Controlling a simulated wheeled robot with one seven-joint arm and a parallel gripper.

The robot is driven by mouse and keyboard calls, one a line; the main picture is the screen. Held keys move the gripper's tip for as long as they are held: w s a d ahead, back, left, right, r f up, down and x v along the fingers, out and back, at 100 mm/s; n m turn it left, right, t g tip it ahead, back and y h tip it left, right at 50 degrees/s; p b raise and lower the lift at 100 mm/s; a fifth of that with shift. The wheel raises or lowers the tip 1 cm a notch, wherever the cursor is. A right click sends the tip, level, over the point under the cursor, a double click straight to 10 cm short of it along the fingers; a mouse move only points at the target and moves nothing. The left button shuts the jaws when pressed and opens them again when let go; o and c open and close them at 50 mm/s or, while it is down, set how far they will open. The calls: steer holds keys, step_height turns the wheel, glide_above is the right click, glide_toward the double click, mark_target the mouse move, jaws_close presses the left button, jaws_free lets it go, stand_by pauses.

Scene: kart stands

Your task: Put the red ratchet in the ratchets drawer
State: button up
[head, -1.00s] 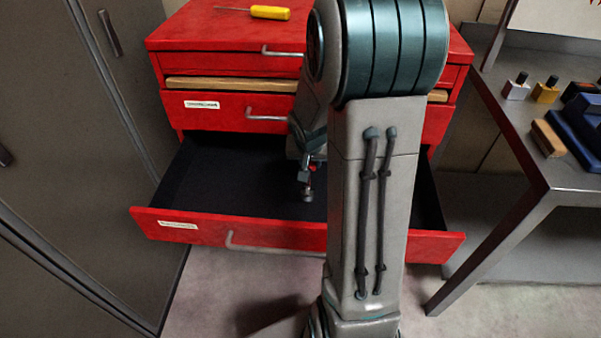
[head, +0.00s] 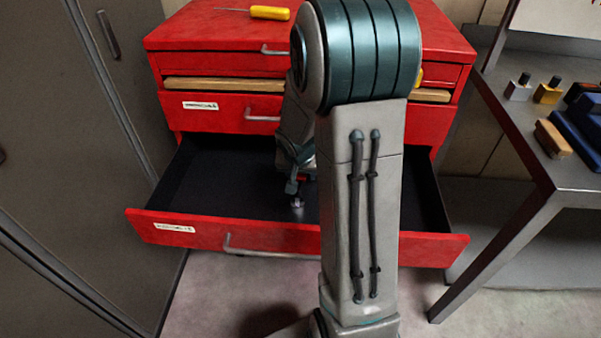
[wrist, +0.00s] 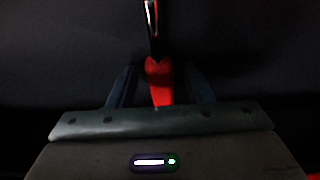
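The red ratchet (wrist: 159,80) shows in the wrist view, its red handle centred between the two dark fingers of my gripper (wrist: 160,78) and its shiny metal shaft pointing away. My gripper appears shut on the handle, though the contact is in dark shadow. In the head view my gripper (head: 298,195) points down inside the pulled-out bottom drawer (head: 190,229), with a bit of red at its fingers. That drawer has a black lining and a white label too small to read. Whether the ratchet touches the drawer floor cannot be told. My arm hides part of the drawer.
Grey lockers (head: 60,150) stand on the left. A metal table (head: 580,178) with small bottles and blue items stands on the right. The drawer's visible left part is empty.

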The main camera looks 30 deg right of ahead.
mark_target(299, 188)
steer(key=shift+r, duration=0.15)
steer(key=shift+r+p, duration=0.25)
steer(key=shift+p, duration=0.05)
steer(key=p+v, duration=0.3)
steer(key=v, duration=0.8)
steer(key=s+a+r+n+g+y, duration=0.1)
steer(key=s+a+r+n, duration=0.1)
steer(key=s+a, duration=0.3)
steer(key=s+a+r+n+y, duration=0.1)
steer(key=s+a+r+n, duration=0.2)
steer(key=s, duration=0.8)
steer(key=shift+a+r+n+g, duration=0.4)
steer(key=shift+a+n, duration=0.2)
steer(key=shift+a, duration=0.6)
